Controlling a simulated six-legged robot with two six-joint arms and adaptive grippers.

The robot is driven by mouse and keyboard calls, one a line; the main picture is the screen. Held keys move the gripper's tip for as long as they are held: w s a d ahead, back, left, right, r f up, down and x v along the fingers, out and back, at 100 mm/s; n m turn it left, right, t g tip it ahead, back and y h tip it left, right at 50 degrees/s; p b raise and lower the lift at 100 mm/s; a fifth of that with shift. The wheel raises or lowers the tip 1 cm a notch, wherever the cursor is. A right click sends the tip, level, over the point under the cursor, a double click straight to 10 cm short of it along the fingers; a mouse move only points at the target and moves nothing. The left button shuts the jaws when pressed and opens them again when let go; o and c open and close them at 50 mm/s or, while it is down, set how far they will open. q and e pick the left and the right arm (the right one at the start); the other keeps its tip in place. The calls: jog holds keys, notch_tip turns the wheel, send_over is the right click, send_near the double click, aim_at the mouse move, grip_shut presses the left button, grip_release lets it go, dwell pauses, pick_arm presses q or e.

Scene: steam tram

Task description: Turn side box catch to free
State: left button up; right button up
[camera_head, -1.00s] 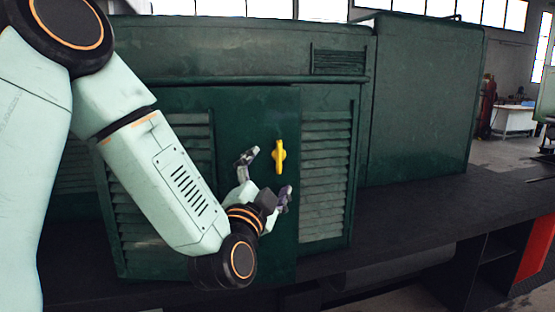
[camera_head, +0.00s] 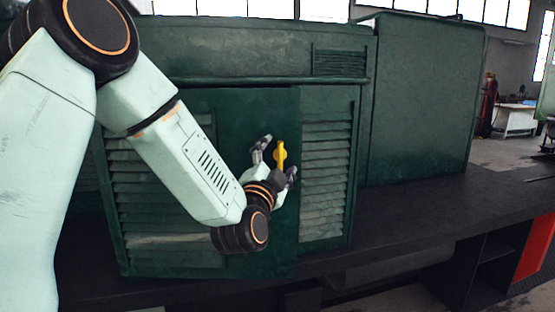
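The side box catch (camera_head: 281,154) is a small yellow handle on the dark green side box door (camera_head: 240,120). It stands upright, close to the door's right edge. My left gripper (camera_head: 278,161) is at the catch, with its fingers apart, one to the left of the handle and one to the lower right. The gripper hides the lower end of the catch. I cannot tell whether either finger touches it. My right gripper is not in view.
Louvred panels (camera_head: 327,175) lie on both sides of the catch. A dark running board (camera_head: 420,210) juts out below the box. A plain green tank (camera_head: 425,100) stands to the right. A white table (camera_head: 514,119) is far off at the right.

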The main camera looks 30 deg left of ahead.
pick_arm(q)
jog(key=shift+c, duration=0.7)
jog(key=shift+w, duration=0.2)
jog(key=c, duration=0.9)
jog(key=shift+o, duration=0.2)
